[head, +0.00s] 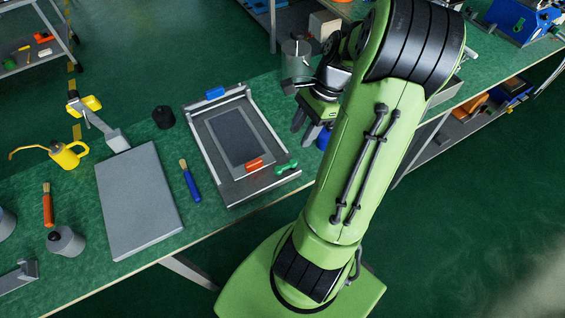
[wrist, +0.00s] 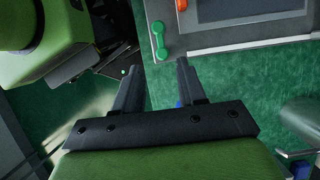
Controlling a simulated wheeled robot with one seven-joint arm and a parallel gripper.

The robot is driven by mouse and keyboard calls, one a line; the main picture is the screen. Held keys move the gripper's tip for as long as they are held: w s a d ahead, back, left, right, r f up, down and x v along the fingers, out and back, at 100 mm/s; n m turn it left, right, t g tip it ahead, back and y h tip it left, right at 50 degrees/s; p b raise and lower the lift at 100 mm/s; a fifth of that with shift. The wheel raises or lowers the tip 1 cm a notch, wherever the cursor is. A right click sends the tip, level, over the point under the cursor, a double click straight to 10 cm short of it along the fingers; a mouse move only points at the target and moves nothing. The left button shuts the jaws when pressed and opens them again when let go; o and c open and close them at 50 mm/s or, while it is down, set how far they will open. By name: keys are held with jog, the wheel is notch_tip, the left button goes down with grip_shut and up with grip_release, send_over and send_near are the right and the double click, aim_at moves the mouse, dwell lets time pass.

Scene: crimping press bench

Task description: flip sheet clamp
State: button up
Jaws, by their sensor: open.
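A grey framed fixture (head: 198,140) lies on the green bench with a dark sheet (head: 238,135) in it. A green dumbbell-shaped handle (head: 286,168) sits at its near right corner, beside an orange block (head: 254,164); a blue block (head: 215,93) is on its far edge. I cannot tell which of these is the sheet clamp. My gripper (head: 304,128) is open and empty, to the right of the fixture. In the wrist view, the green handle (wrist: 159,40) lies just beyond my open fingers (wrist: 158,75), apart from them, with part of the orange block (wrist: 225,9) at the top edge.
Left of the fixture are a blue-handled brush (head: 190,182), a grey plate (head: 138,200), a black knob-like part (head: 163,117) and a yellow oil can (head: 68,154). A glassy cylinder (head: 295,62) stands behind my gripper. My arm hides the bench on the right.

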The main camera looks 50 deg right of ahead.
aim_at(285, 166)
jog(key=b+x, duration=0.4)
jog(key=x, duration=0.7)
jog(key=shift+f, duration=0.15)
grip_shut()
